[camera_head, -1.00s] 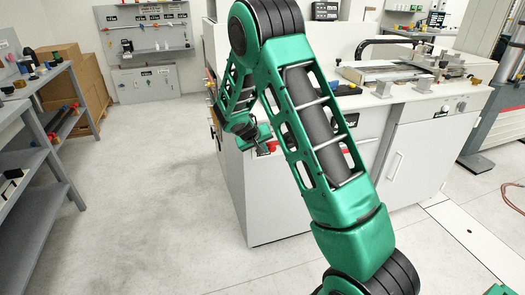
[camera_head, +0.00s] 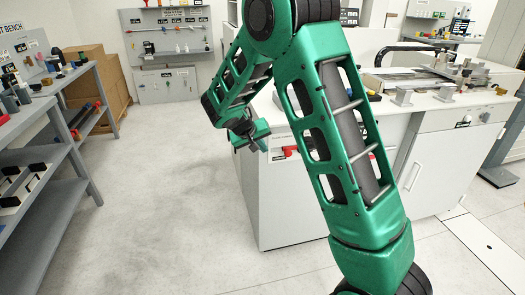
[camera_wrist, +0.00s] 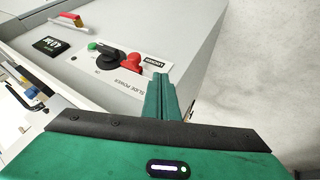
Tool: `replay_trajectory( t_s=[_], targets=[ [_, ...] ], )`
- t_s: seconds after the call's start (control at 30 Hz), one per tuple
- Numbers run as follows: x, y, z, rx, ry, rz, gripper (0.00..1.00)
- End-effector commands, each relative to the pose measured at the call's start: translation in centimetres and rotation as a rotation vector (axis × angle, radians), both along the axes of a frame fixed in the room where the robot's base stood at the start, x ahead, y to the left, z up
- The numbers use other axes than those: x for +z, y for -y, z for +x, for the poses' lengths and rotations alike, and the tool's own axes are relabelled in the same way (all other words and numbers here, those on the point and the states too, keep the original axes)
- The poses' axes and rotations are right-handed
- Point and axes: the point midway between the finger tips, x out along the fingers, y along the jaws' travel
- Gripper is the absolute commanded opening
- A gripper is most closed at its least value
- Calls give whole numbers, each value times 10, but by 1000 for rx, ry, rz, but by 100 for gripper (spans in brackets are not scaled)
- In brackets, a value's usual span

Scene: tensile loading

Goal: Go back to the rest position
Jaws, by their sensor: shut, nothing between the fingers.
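My gripper (camera_head: 252,138) hangs at the end of my green arm, in front of the left end of the white bench cabinet. In the wrist view my gripper's green fingers (camera_wrist: 162,97) are together with nothing between them. Beyond the fingertips is a panel with a black rotary knob (camera_wrist: 108,62), a red part (camera_wrist: 131,62) and a green button (camera_wrist: 92,46). I cannot tell whether the fingertips touch the panel. My arm hides part of the cabinet in the head view.
The white cabinet (camera_head: 440,165) stands at centre right with equipment on top. A grey shelf rack (camera_head: 45,160) stands at the left. Cardboard boxes (camera_head: 100,75) and a pegboard station (camera_head: 165,45) are at the back. The floor (camera_head: 165,200) between rack and cabinet is clear.

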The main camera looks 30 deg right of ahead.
Motion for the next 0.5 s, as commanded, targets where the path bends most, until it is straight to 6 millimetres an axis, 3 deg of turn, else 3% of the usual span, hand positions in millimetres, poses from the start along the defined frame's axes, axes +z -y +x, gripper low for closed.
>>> replay_trajectory(
  t_s=[0.5],
  targets=[
    [4,5,-7,-10,-6,10,0]
  ],
)
